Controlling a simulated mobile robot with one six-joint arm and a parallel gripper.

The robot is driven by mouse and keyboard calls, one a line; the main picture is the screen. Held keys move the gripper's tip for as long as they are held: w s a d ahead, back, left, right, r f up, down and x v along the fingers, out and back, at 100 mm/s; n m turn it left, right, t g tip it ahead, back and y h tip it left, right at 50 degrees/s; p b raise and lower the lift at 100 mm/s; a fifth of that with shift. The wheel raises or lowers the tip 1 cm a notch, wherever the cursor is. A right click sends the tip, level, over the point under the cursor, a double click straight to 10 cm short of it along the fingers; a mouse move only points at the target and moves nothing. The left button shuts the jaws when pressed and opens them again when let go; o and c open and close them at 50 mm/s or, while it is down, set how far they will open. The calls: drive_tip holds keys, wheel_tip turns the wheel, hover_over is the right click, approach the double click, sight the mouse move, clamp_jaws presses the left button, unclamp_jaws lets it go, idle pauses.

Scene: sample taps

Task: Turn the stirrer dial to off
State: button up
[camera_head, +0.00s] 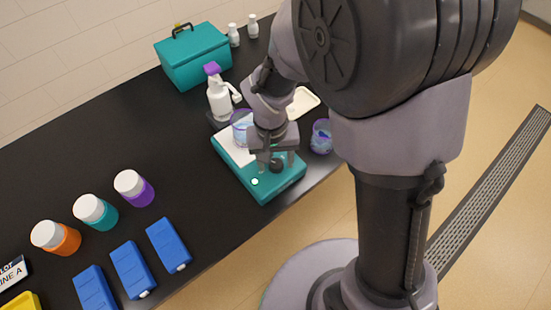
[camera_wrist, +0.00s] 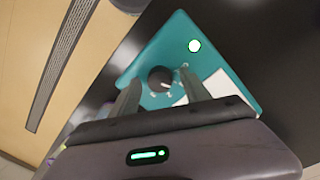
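The stirrer (camera_head: 258,188) is a teal box with a white top plate (camera_head: 231,150) near the bench's front edge. Its round black dial (camera_head: 276,167) also shows in the wrist view (camera_wrist: 159,76), with a pale pointer mark toward the lower right and small marks around it. My gripper (camera_head: 277,157) is over the dial, pointing down. In the wrist view its two fingers (camera_wrist: 160,84) are apart, one on each side of the dial; I cannot tell whether they touch it.
A beaker with blue liquid (camera_head: 241,128) stands on the plate, close to my gripper. A second beaker (camera_head: 321,137) and a cream tray (camera_head: 303,102) are to the right. A spray bottle (camera_head: 219,100) and teal toolbox (camera_head: 194,58) stand behind. Jars and blue boxes (camera_head: 168,245) are left.

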clamp_jaws()
drive_tip(key=shift+n, duration=0.3)
drive_tip(key=n+p, duration=0.2)
drive_tip(key=n, duration=0.2)
drive_tip(key=shift+r, duration=0.1)
drive_tip(key=shift+n+p, duration=0.75)
drive_tip(key=shift+n, duration=1.35)
drive_tip(key=shift+o, duration=0.4)
unclamp_jaws()
